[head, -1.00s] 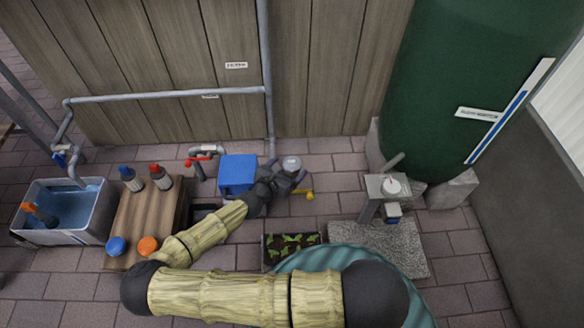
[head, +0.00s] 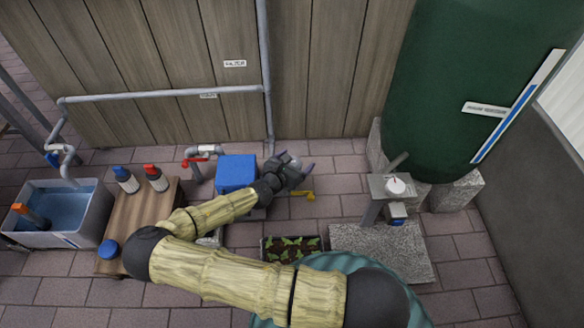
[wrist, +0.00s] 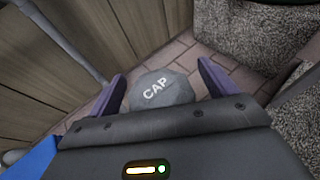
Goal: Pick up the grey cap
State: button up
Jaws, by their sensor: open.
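The grey cap (wrist: 160,92) has "CAP" in white on its rounded top. In the wrist view it sits between the two purple fingers of my gripper (wrist: 163,84), which are spread apart. In the head view the grey cap (head: 286,159) shows partly at the far end of my arm, between the fingertips of my gripper (head: 292,165). My gripper is open, with a finger on either side of the cap. I cannot tell whether a finger touches it. My gripper's body hides the cap's lower part.
A blue box (head: 236,172) stands just left of my gripper, with a red-handled tap (head: 196,162) beyond it. A yellow-handled valve (head: 309,196) is just below right. A planter (head: 291,257) lies nearer.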

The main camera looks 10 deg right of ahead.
aim_at(295, 158)
dwell(0.4)
jog(key=c, duration=1)
jog(key=shift+c, duration=0.2)
notch_tip(295, 158, up, 10)
jog(key=p, duration=0.6)
jog(key=shift+p, duration=0.35)
